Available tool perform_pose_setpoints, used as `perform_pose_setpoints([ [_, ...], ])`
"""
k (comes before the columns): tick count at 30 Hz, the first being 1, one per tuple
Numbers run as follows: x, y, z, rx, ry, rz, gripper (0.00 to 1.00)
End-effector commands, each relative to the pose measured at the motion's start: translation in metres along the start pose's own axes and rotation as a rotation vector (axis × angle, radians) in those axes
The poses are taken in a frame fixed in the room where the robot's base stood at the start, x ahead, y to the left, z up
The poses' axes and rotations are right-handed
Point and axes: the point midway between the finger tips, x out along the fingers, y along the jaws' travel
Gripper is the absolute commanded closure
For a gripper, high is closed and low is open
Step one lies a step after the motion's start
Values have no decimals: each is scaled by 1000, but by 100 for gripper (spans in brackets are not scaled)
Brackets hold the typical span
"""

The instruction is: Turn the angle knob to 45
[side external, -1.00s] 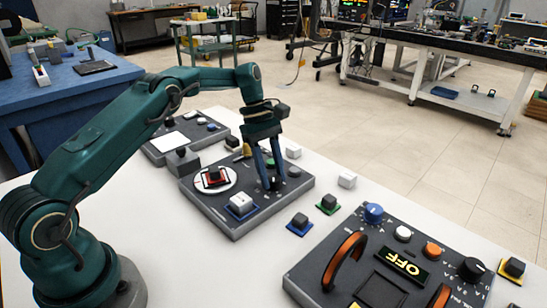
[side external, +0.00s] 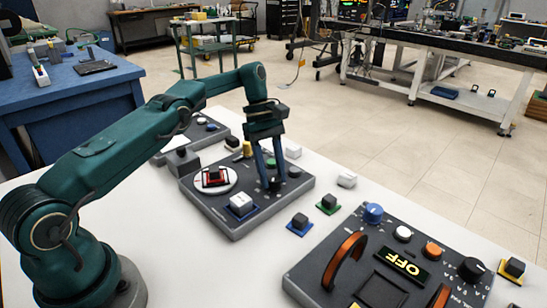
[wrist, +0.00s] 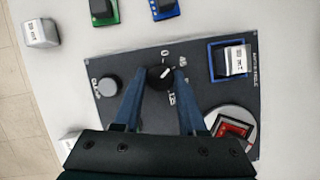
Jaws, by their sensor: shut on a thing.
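The angle knob is a small black round knob (wrist: 159,77) on a dark grey panel (wrist: 108,120), with white markings around it in the wrist view. A light pointer mark on it faces the upper right; its exact reading is too small to tell. My gripper (wrist: 163,76) points down with its two blue fingers shut on the knob's sides.
The same panel carries a grey knob (wrist: 110,86), a white block on a blue-framed pad (wrist: 236,60) and a red-framed block on a white disc (wrist: 232,130). Small blocks lie beside it. A larger panel with an OFF display (side external: 403,264) stands at the front right.

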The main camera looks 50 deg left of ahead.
Motion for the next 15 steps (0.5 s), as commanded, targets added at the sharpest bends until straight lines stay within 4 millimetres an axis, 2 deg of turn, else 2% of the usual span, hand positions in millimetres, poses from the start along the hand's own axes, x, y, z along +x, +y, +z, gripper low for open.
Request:
perform_pose_setpoints([
  [8,-1,-1,1,1,-3,-3,100],
  [9,-1,-1,1,1,-4,-3,55],
  [11,-1,-1,1,1,-3,-3,32],
  [12,-1,-1,1,1,-3,-2,29],
  [15,0,0,1,1,-2,-2,29],
])
